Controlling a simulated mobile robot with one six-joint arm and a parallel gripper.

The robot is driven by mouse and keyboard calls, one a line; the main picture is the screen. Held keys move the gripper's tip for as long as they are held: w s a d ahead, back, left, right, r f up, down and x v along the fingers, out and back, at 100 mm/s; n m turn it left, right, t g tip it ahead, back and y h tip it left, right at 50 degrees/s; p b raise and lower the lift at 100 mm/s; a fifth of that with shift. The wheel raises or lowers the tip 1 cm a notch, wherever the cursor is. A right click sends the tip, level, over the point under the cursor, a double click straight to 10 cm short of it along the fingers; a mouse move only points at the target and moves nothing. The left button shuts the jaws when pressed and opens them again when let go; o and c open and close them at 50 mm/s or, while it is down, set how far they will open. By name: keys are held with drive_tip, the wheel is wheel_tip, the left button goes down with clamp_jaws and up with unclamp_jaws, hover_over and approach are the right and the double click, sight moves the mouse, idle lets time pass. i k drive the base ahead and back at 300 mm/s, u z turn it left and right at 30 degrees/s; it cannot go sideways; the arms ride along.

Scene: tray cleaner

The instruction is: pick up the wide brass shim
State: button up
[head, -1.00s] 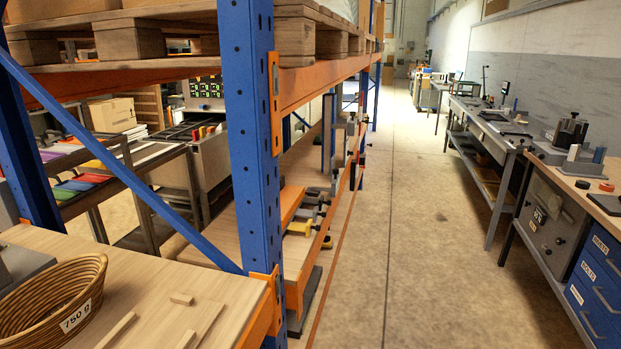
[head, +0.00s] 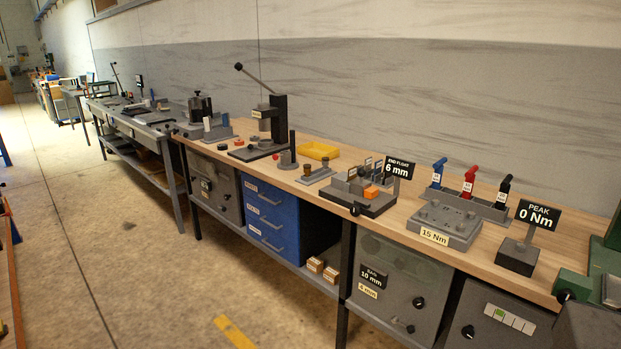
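I cannot make out a wide brass shim in the head view. A dark fixture (head: 352,200) on the wooden bench (head: 415,207) holds upright slotted parts with small white labels and an orange block (head: 371,193). A sign (head: 399,168) reading "END FLOAT 6 mm" stands at it. The labels are too small to read, and I cannot tell whether any part there is brass. My gripper is not in view.
A lever press (head: 272,125), a yellow tray (head: 318,150), a "15 Nm" block (head: 443,224) and a "PEAK 0 Nm" sign (head: 537,214) stand on the bench. Blue drawers (head: 266,217) are below. The concrete aisle (head: 110,250) at left is open.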

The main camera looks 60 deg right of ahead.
sight(352, 173)
drive_tip(key=u, duration=0.85)
drive_tip(key=k, duration=0.15)
drive_tip(key=z, duration=3)
drive_tip(key=i, duration=0.6)
drive_tip(key=z, duration=0.15)
drive_tip(key=k, duration=0.6)
